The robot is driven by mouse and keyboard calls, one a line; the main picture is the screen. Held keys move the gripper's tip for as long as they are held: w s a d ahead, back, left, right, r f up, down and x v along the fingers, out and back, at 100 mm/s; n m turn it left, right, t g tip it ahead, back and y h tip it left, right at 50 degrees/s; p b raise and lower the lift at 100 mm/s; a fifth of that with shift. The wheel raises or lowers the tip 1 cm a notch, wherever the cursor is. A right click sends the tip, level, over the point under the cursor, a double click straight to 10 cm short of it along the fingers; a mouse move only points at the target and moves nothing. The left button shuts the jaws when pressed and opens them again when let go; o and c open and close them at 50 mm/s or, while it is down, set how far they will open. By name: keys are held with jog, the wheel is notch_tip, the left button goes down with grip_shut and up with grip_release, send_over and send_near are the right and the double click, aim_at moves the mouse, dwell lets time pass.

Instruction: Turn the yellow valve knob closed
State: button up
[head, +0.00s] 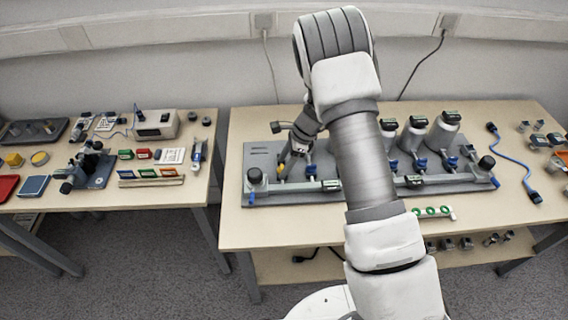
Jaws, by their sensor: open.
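A small yellow part (281,170), which looks like the yellow valve knob, shows at the left end of the row of valves on the grey rig plate (262,154). My gripper (291,164) is over the left part of the rig, right beside the yellow part. Its jaws are open, with the fingers pointing down. I cannot tell whether they are around the knob or touching it. How far the knob is turned is too small to read. My arm hides the middle of the rig.
Several blue valve handles (421,163) and grey bottles (443,131) stand on the rig close to the right. A black knob (255,175) stands at its left end. A blue cable (512,160) lies right. The left table (110,199) is cluttered, with a gap between tables.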

jog(key=shift+c, duration=0.2)
grip_shut()
dwell(0.3)
jog(key=n+g, duration=0.1)
jog(key=n, duration=0.3)
jog(key=shift+w+n+g+b, duration=0.15)
jog(key=shift+n+g+b, duration=0.15)
jog(key=shift+g+b, duration=0.1)
jog(key=n, duration=0.2)
jog(key=n+g+h, duration=0.1)
jog(key=n, duration=0.1)
jog(key=shift+w+a+n+g+b, duration=0.1)
jog(key=shift+n+g+b, duration=0.2)
jog(key=shift+b, duration=0.05)
jog(key=n+h, duration=0.1)
jog(key=n, duration=0.1)
jog(key=n+h+b, duration=0.1)
jog(key=n, duration=0.2)
jog(key=shift+a+g, duration=0.15)
jog(key=shift+g, duration=0.25)
jog(key=shift+n+h, duration=0.7)
jog(key=shift+n, duration=1.2)
